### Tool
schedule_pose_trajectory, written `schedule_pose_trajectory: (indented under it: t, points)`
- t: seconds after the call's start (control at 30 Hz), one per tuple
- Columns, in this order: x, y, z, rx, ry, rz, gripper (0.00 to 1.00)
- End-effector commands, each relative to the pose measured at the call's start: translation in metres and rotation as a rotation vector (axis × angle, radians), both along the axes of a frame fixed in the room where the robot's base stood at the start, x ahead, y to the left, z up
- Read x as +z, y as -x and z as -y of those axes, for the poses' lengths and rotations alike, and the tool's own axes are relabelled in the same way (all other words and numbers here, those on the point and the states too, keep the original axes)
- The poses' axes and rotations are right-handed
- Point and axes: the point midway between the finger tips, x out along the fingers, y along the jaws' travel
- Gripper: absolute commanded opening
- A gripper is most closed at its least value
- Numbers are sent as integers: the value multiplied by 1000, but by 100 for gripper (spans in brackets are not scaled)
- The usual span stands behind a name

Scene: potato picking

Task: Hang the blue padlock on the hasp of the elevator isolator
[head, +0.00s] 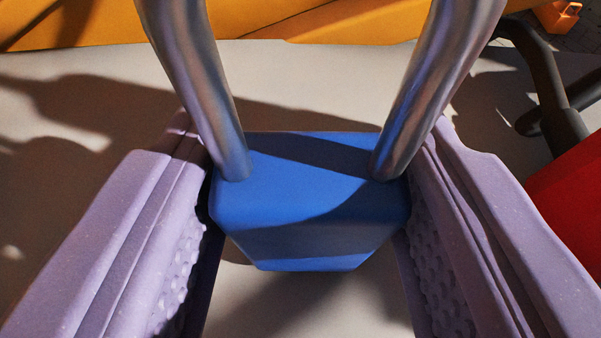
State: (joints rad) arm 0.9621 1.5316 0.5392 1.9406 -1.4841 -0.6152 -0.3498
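The blue padlock (308,200) is in the middle of the head view, between the two pale purple fingers of my gripper (310,215). The fingers press on its left and right sides. Its thick steel shackle (185,70) rises from the body toward the top edge, and its top is cut off by the frame. I cannot tell whether the shackle is open or closed. No hasp or isolator can be made out with certainty.
A yellow-orange surface (330,22) runs along the top. A red object (572,205) is at the right edge, beside a dark bar (545,90). A small orange object (557,16) sits at top right. Pale, shadowed surface (310,75) lies behind the padlock.

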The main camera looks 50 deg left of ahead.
Motion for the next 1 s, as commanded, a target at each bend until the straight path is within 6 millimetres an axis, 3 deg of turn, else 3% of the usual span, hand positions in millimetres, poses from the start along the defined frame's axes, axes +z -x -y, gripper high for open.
schedule_pose_trajectory:
  t: [0.27,0.3,0.4,0.77,1.0]
  points:
    - [-4,0,0,0,0,1,11]
    - [-3,0,0,0,0,0,58]
    - [-3,0,0,0,0,0,74]
    - [1,1,2,-4,-1,0,74]
    - [23,31,32,-1,2,-1,74]
